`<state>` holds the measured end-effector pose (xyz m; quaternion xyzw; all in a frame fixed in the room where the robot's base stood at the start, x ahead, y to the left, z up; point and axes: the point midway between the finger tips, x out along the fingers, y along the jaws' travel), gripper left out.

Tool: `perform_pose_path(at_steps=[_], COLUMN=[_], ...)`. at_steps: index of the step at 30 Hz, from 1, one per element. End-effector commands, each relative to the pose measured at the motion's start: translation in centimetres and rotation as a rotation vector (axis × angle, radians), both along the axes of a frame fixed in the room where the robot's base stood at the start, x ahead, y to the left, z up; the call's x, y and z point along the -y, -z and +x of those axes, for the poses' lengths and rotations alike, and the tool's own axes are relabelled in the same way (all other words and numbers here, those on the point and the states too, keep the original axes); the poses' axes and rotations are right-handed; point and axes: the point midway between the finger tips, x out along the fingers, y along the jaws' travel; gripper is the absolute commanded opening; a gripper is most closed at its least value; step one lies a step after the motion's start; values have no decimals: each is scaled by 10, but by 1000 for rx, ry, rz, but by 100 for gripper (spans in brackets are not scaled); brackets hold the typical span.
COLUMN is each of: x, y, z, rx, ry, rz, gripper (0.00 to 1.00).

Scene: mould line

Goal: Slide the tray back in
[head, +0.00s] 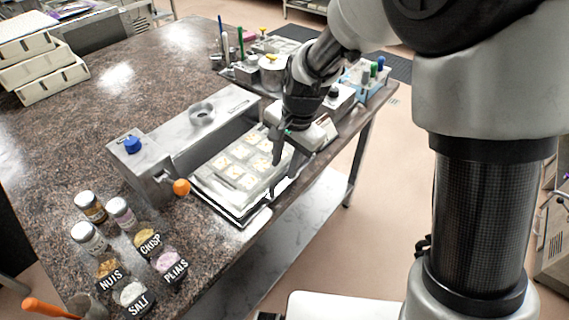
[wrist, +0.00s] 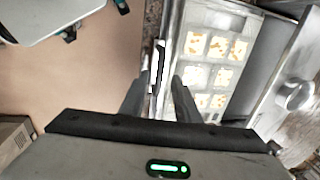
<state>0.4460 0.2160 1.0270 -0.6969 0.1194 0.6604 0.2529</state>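The tray (head: 218,203) is a shallow pale metal tray at the table's near edge, in front of a long metal housing. It bears a pale mould with several square cavities holding orange-yellow bits. It also shows in the wrist view (wrist: 174,50), right of the fingers. My gripper (head: 276,176) is at the tray's right, outer side, fingers pointing down. In the wrist view my gripper (wrist: 158,92) has its two fingers apart, with a narrow pale strip with a dark slot beyond the gap. I cannot tell whether a finger touches the tray.
The metal housing (head: 205,130) has a blue knob (head: 132,145) and an orange ball (head: 181,187). Labelled topping jars (head: 131,293) stand at the lower left. White boxes (head: 50,80) sit at the far left. The mid-left tabletop is clear.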

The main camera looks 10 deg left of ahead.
Motion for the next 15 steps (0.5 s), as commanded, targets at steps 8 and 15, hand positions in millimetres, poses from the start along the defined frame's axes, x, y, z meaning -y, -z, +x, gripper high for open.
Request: perform_pose_path(at_steps=[8, 15], x=[-5, -6], y=[30, 32], z=[3, 3], rx=[-1, 0], ry=[0, 0], rz=[0, 0], gripper=[29, 29])
